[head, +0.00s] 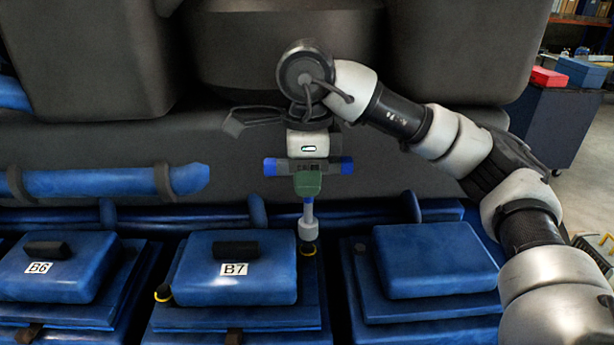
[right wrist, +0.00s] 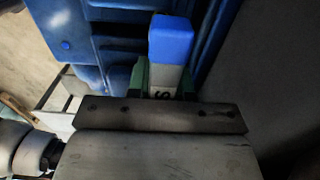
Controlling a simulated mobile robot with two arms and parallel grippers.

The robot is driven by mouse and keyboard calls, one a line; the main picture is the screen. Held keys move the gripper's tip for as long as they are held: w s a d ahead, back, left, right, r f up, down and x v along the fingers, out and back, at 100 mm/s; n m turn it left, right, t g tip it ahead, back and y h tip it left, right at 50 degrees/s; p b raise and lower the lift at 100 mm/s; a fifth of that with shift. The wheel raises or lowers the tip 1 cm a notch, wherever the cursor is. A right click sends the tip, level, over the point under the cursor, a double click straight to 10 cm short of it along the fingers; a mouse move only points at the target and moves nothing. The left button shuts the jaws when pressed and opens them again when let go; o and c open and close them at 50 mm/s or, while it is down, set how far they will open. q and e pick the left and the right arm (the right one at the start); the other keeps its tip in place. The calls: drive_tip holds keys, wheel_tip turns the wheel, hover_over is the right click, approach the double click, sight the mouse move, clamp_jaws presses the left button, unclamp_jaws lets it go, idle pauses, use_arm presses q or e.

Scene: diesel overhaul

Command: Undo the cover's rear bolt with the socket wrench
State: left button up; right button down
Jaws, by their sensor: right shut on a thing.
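The socket wrench (head: 308,210) has a cross handle with blue ends and a light grey shaft and socket pointing down. My right gripper (head: 308,184), with green fingers, is shut on its handle. The wrench stands about upright at the rear right corner of the blue cover labelled B7 (head: 200,284). Its socket end is over the yellow-ringed rear bolt (head: 308,250); the socket hides the bolt's head, and I cannot tell how fully it is seated. The right wrist view shows one blue handle end (right wrist: 171,40) between the green fingers. My left gripper is not in view.
Another yellow-ringed bolt (head: 162,293) is at B7's left side. Cover B6 (head: 58,266) and an unlabelled blue cover (head: 436,260) flank B7. A blue pipe (head: 90,183) and the dark engine wall (head: 400,160) rise close behind. A cabinet (head: 552,125) stands far right.

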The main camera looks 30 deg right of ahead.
drive_tip(key=shift+r, duration=0.3)
drive_tip(key=shift+r+p, duration=0.7)
drive_tip(key=shift+r, duration=2.05)
drive_tip(key=s+a, duration=0.3)
drive_tip(key=s, duration=0.3)
drive_tip(key=shift+s+b, duration=0.15)
drive_tip(key=shift+b, duration=0.3)
